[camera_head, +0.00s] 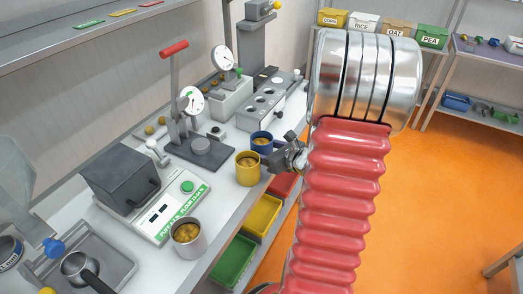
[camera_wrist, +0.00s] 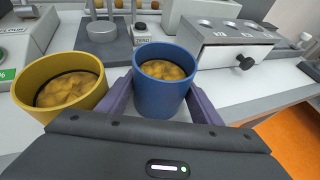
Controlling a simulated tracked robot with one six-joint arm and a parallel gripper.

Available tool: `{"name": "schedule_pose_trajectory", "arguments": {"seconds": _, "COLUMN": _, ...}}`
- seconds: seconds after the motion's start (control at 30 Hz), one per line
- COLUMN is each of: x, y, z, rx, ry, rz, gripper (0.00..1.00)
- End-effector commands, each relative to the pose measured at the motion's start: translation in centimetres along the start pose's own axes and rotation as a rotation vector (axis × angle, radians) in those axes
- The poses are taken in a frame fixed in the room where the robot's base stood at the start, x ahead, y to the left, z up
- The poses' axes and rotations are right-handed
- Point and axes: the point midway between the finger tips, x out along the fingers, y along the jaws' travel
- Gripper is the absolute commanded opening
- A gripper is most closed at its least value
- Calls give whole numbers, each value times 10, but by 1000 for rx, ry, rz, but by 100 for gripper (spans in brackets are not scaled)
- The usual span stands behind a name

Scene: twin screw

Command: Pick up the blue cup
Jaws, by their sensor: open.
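The blue cup (camera_head: 261,143) stands upright on the white bench near its front edge, filled with brown-yellow pieces. In the wrist view the blue cup (camera_wrist: 160,88) stands between the two purple fingers of my gripper (camera_wrist: 162,100). The left finger is at the cup's left side and the right finger at its right side; I cannot tell whether either touches. My gripper (camera_head: 281,157) is open around the cup. In the head view it partly covers the cup's lower right side.
A yellow cup (camera_wrist: 62,85) with similar contents stands close to the left finger, and also shows in the head view (camera_head: 248,168). A grey block with holes (camera_wrist: 236,40) is behind right. A metal cup (camera_head: 187,240) stands nearer by a scale (camera_head: 170,205). Colored bins are below the bench edge.

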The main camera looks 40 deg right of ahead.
Motion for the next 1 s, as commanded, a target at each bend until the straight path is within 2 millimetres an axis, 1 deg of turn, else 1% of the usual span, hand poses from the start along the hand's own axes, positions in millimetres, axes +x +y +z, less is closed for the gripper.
{"name": "schedule_pose_trajectory", "arguments": {"seconds": 0.13, "x": 0, "y": 0, "z": 0, "rx": 0, "ry": 0, "rz": 0, "gripper": 59}}
{"name": "schedule_pose_trajectory", "arguments": {"seconds": 0.17, "x": 0, "y": 0, "z": 0, "rx": 0, "ry": 0, "rz": 0, "gripper": 57}}
{"name": "schedule_pose_trajectory", "arguments": {"seconds": 0.6, "x": 0, "y": 0, "z": 0, "rx": 0, "ry": 0, "rz": 0, "gripper": 27}}
{"name": "schedule_pose_trajectory", "arguments": {"seconds": 0.87, "x": -1, "y": 0, "z": 1, "rx": 0, "ry": -1, "rz": -1, "gripper": 27}}
{"name": "schedule_pose_trajectory", "arguments": {"seconds": 1.0, "x": -2, "y": -1, "z": 6, "rx": -1, "ry": -2, "rz": -1, "gripper": 27}}
